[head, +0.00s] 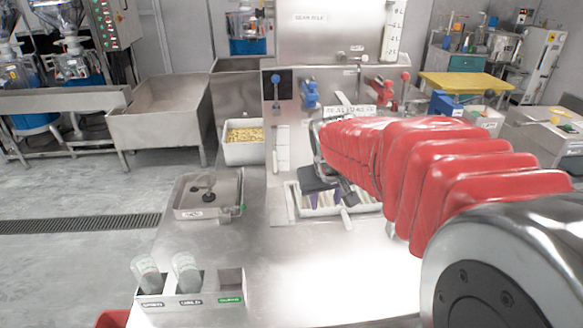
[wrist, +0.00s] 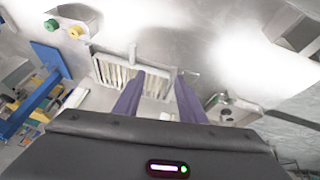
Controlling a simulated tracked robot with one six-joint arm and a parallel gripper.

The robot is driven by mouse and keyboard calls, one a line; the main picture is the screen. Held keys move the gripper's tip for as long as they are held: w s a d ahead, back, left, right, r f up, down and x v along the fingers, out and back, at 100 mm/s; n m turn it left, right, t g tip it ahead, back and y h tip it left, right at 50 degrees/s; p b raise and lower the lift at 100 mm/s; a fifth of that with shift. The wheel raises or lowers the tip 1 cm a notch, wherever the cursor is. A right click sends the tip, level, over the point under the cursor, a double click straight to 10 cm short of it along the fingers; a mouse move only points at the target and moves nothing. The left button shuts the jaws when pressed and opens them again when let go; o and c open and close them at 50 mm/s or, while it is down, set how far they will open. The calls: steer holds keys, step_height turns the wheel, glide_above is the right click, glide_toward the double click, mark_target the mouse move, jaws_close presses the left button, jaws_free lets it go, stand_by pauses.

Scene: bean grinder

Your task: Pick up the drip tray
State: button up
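The drip tray (head: 312,211) is a pale slotted tray low at the front of the steel machine in the head view, with a short handle (head: 347,220) toward me. In the wrist view the drip tray (wrist: 113,72) lies left of centre, its handle (wrist: 131,53) on the far side. My gripper (head: 328,190) hangs over the tray and hides part of it. In the wrist view my gripper (wrist: 160,75) is open, with its two purple fingers apart. The left finger overlaps the tray and the right one is just past its end. I cannot tell how high they are above it.
A steel box with a dark handle (head: 207,190) stands left of the tray. A holder with cups (head: 190,300) is at the front left. A bin of yellow pieces (head: 245,140) stands behind. Red and blue levers (head: 310,95) project above the tray. The front steel counter (head: 300,270) is mostly clear.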

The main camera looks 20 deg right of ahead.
steer(key=w+d+f, duration=0.7)
steer(key=d, duration=0.4)
steer(key=shift+w+m+g+h, duration=0.25)
steer(key=shift+m+g+h, duration=0.05)
steer(key=shift+g+h, duration=0.1)
steer(key=shift+f, duration=0.1)
glide_above(343, 212)
steer(key=s+a, duration=0.1)
steer(key=s, duration=0.2)
steer(key=f, duration=0.7)
steer(key=shift+w+f, duration=0.25)
steer(key=shift+f, duration=0.1)
steer(key=shift+w+a+x, duration=0.1)
steer(key=shift+w+x, duration=0.05)
steer(key=shift+x, duration=1.15)
steer(key=shift+w+a+x, duration=0.1)
steer(key=shift+w+x, duration=0.05)
steer(key=shift+x, duration=1.2)
steer(key=shift+c, duration=0.2)
